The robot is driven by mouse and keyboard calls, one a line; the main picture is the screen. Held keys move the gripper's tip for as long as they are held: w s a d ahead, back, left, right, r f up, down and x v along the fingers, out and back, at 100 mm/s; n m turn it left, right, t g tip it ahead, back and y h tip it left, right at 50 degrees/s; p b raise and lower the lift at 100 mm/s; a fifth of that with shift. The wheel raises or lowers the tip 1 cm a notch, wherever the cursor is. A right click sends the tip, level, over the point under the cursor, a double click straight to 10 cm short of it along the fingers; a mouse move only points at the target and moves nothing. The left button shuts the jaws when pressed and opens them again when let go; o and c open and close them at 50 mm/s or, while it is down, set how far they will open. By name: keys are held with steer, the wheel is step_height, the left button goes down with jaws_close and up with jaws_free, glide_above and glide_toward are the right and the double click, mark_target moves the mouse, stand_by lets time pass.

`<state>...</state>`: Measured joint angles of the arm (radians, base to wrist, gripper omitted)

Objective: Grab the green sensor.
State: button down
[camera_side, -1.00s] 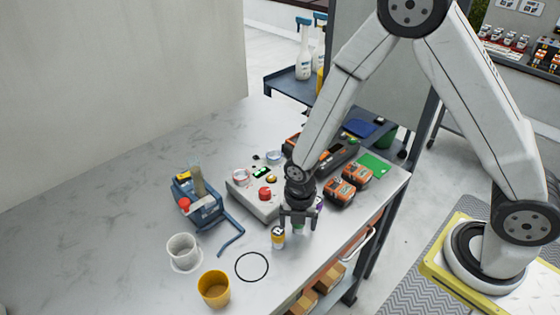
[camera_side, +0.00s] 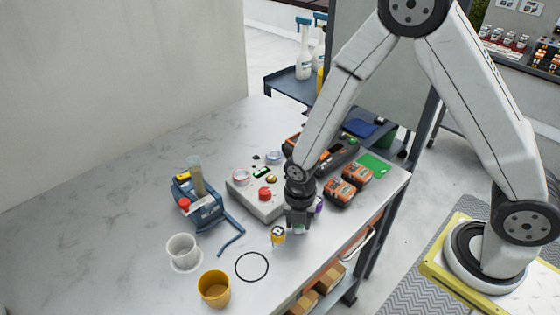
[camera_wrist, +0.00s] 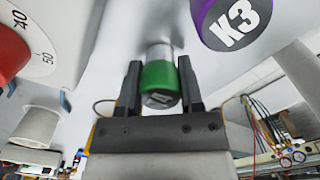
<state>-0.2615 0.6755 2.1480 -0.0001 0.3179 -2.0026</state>
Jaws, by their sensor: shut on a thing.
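The green sensor (camera_wrist: 160,80) is a small cylinder with a green band and a silvery end. In the wrist view it sits between the two fingers of my gripper (camera_wrist: 158,88), which are shut on it. In the side view my gripper (camera_side: 298,222) points down at the worktop, right of the grey box with the red knob. There the sensor is mostly hidden by the fingers, with only a bit of green (camera_side: 299,231) showing. I cannot tell whether the sensor touches the worktop.
A yellow-banded cylinder (camera_side: 278,235) stands close left of my gripper. A purple cylinder marked K3 (camera_wrist: 232,20) is close on the other side. The grey box (camera_side: 250,197), orange-black batteries (camera_side: 341,192), blue pump (camera_side: 205,212), white cup (camera_side: 182,249) and yellow cup (camera_side: 214,290) stand around.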

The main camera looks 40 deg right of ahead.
steer(key=shift+r, duration=0.15)
steer(key=shift+r, duration=4.85)
